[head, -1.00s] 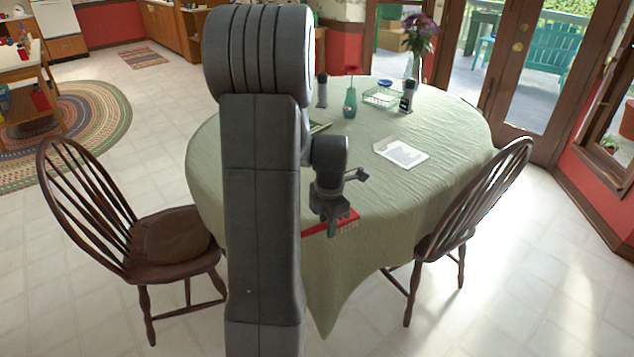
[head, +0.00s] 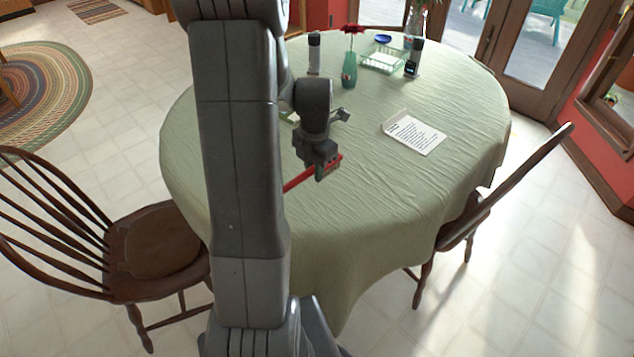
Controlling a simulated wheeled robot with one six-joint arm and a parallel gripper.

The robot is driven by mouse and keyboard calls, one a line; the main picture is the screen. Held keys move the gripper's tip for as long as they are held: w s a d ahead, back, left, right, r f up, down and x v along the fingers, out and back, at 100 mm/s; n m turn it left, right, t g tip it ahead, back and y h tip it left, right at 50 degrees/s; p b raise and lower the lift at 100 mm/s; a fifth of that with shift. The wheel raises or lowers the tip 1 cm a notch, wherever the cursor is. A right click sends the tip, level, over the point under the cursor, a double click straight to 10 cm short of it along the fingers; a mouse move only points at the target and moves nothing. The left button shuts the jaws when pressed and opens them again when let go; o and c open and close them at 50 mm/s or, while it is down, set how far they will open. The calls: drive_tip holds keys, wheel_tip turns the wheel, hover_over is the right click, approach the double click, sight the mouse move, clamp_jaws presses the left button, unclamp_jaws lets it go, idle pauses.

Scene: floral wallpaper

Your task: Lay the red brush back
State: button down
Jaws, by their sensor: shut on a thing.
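The red brush (head: 299,180) is in my gripper (head: 322,165), over the near left part of the table. Its red handle slants down to the left and passes behind my arm. My gripper is shut on the brush. I cannot tell how high the brush is above the cloth. The round table (head: 390,205) has a pale green cloth. My own arm hides the table's left middle part, where only a bit of a green thing (head: 290,118) shows.
A printed sheet (head: 414,132) lies right of the gripper. At the back stand a teal vase with a red flower (head: 349,70), a pale green wire basket (head: 383,60), a blue bowl (head: 382,39) and two dark devices (head: 413,58) (head: 314,53). Chairs (head: 155,245) (head: 480,215) flank the table. The cloth's front right is clear.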

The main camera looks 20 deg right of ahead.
sight(314, 202)
drive_tip(key=shift+s+f, duration=0.1)
drive_tip(key=shift+f, duration=4.45)
drive_tip(key=c, duration=1.3)
unclamp_jaws()
drive_tip(key=shift+r, duration=0.1)
wheel_tip(314, 202, up, 12)
drive_tip(key=shift+d+r, duration=0.1)
drive_tip(key=shift+d, duration=0.05)
drive_tip(key=f, duration=1.2)
drive_tip(key=shift+a+f, duration=0.15)
drive_tip(key=shift+a, duration=0.05)
drive_tip(key=shift+r, duration=1.45)
